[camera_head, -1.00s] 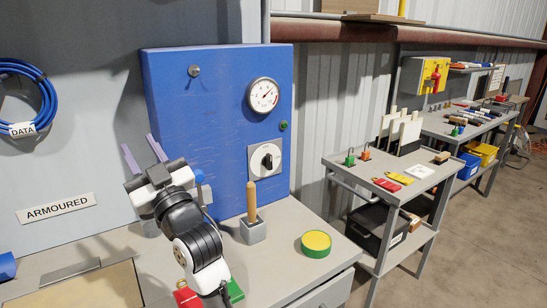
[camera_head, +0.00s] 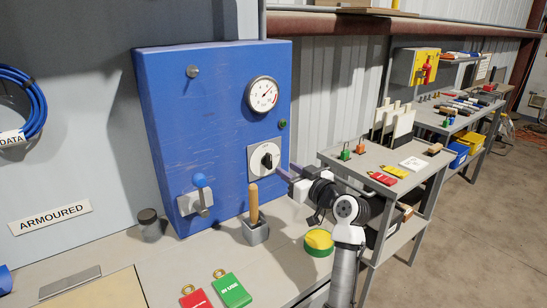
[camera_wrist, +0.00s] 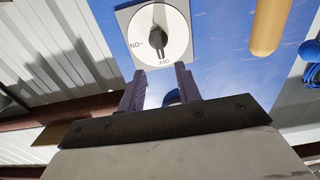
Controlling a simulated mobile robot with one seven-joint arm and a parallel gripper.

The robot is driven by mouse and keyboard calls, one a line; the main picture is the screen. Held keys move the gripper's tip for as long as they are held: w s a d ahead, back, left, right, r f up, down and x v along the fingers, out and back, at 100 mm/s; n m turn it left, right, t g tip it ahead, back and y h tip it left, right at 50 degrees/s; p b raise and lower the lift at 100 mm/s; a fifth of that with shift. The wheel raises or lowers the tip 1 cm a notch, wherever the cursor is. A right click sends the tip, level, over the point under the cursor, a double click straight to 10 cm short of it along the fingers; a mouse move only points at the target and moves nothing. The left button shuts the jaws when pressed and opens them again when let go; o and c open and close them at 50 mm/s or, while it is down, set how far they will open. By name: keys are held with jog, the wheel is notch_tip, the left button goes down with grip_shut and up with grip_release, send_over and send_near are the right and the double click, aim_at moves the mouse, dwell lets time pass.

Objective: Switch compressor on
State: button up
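The blue compressor panel (camera_head: 225,110) carries a round white dial with a black rotary knob (camera_head: 267,161). In the wrist view the knob (camera_wrist: 158,42) shows upside down, with its pointer at the OFF mark and the ON mark off to the side. My gripper (camera_head: 283,172) is just right of the dial. In the wrist view its two purple fingers (camera_wrist: 160,80) are apart, with nothing held between them. The knob is just beyond the fingertips, and contact does not show. A pressure gauge (camera_head: 262,95) is above the dial, and a green lamp (camera_head: 282,124) is at the panel's right edge.
A blue-knobbed lever (camera_head: 201,182) projects from the panel's lower left. A wooden handle (camera_head: 254,203) stands in a grey block below the dial. A green-and-yellow disc (camera_head: 318,243) lies close to my arm. A grey cart (camera_head: 345,160) stands at the right.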

aim_at(271, 158)
jog(key=p+x, duration=0.1)
jog(key=x, duration=0.6)
jog(key=shift+w+a+p, duration=0.25)
jog(key=shift+p, duration=0.05)
jog(key=shift+c, duration=0.4)
grip_shut()
